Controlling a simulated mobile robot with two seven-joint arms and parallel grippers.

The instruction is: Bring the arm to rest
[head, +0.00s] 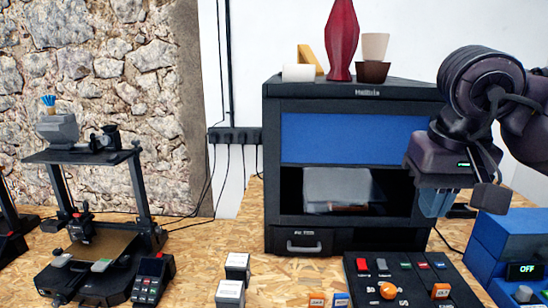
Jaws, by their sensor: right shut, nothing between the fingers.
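My right arm comes in from the right edge, bent at a thick dark joint. Its right gripper (435,203) hangs pointing down in front of the right side of a black cabinet-style machine (346,95). The fingers are shut and nothing is held between them. The gripper is above the table, in the air over the area behind the control panel. My left gripper is not in view.
A control panel (405,290) with switches and an orange knob lies below my right gripper. A blue box (489,248) with an OFF display stands right of it. A printer (105,220) stands at left. A red vase (341,45) and cups top the machine.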

